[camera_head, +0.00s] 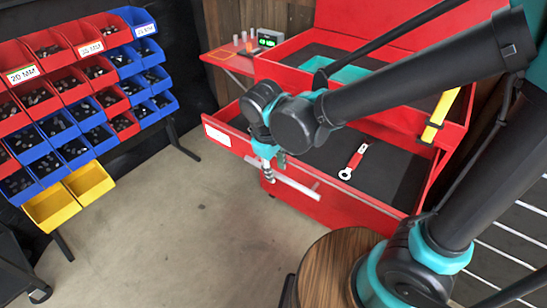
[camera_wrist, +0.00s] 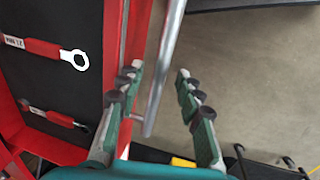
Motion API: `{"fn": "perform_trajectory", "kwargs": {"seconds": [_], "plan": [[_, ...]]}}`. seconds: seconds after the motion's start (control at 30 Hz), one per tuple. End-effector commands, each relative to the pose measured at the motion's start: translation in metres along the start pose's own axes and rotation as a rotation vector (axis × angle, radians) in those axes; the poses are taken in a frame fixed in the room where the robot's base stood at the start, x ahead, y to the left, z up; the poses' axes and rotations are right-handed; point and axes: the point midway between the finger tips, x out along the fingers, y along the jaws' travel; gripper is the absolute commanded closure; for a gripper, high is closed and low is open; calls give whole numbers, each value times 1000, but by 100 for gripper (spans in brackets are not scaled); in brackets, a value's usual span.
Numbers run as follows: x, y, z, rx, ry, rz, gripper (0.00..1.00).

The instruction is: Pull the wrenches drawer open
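The wrenches drawer (camera_head: 385,195) is a red drawer with a black liner, standing pulled out of the red cart. A red-handled wrench (camera_head: 354,162) lies in it; the wrist view shows two wrenches, one of them marked 21 MM (camera_wrist: 45,47). The drawer's silver bar handle (camera_head: 295,186) runs along its front. My gripper (camera_head: 271,168) is at this handle. In the wrist view the handle (camera_wrist: 165,60) passes between the spread fingers of my gripper (camera_wrist: 158,78), with a gap to the right finger. Contact with the left finger is unclear.
Red, blue and yellow bins (camera_head: 88,182) of small parts stand at the left. An open upper tray (camera_head: 350,73) of the cart holds teal parts. A round wooden top (camera_head: 330,272) stands in front. The floor (camera_head: 170,235) before the drawer is clear.

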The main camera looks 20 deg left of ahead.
Motion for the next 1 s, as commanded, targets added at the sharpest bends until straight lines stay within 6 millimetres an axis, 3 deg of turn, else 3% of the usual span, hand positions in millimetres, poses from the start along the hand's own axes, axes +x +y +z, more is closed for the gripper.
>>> {"fn": "perform_trajectory", "kwargs": {"seconds": [0.6,1.0], "plan": [[-98,0,0,0,0,0,64],[-114,0,0,-1,0,0,64]]}}
